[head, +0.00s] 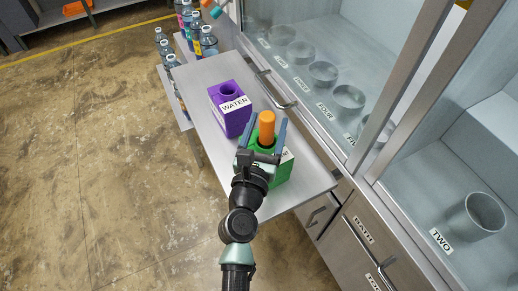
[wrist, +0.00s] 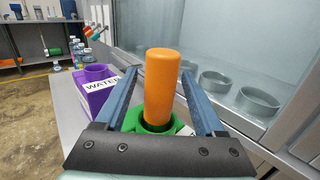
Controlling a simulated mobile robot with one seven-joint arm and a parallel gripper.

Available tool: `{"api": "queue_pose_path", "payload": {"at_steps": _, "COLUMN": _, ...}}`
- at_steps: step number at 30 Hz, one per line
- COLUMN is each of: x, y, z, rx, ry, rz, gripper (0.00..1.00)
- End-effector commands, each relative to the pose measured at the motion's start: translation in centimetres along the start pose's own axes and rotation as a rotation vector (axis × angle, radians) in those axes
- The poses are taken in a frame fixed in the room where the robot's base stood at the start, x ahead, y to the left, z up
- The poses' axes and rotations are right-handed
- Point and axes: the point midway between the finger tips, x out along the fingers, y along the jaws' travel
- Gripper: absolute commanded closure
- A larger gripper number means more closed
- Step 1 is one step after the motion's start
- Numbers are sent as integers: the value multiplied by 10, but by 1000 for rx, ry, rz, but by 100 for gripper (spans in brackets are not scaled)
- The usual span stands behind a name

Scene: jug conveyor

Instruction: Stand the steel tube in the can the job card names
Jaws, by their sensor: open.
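My gripper (head: 267,122) is open, its two blue fingers on either side of an orange cylinder (head: 267,127). In the wrist view the cylinder (wrist: 161,85) stands upright between the fingers (wrist: 158,72), with gaps on both sides. Its lower end is inside the round mouth of a green jug (head: 283,172). I see no bare steel tube; whether the orange cylinder is part of one I cannot tell. A grey can (head: 485,215) stands behind a label reading TWO at the right. No job card can be made out.
A purple jug (head: 231,108) labelled WATER stands on the same metal bench (head: 203,73). Several low grey rings (head: 322,73) with labels such as THREE and FOUR line the glazed cabinet. Bottles (head: 186,25) stand at the upper left. Cabinet frames (head: 403,85) border the right side.

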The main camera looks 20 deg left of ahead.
Motion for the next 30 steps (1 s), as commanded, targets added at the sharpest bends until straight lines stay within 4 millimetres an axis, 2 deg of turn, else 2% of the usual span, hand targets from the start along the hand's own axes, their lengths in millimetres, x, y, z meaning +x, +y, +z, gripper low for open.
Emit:
{"api": "queue_pose_path", "payload": {"at_steps": 9, "x": -64, "y": -1, "z": -3, "rx": -1, "ry": 2, "rz": -1, "gripper": 29}}
{"api": "queue_pose_path", "payload": {"at_steps": 15, "x": -92, "y": -1, "z": -2, "rx": 0, "ry": 1, "rz": -1, "gripper": 29}}
{"api": "queue_pose_path", "payload": {"at_steps": 21, "x": -104, "y": 0, "z": 0, "rx": 0, "ry": -1, "rz": 0, "gripper": 29}}
{"api": "queue_pose_path", "payload": {"at_steps": 30, "x": -104, "y": 0, "z": 5, "rx": -12, "ry": -14, "rz": 1, "gripper": 29}}
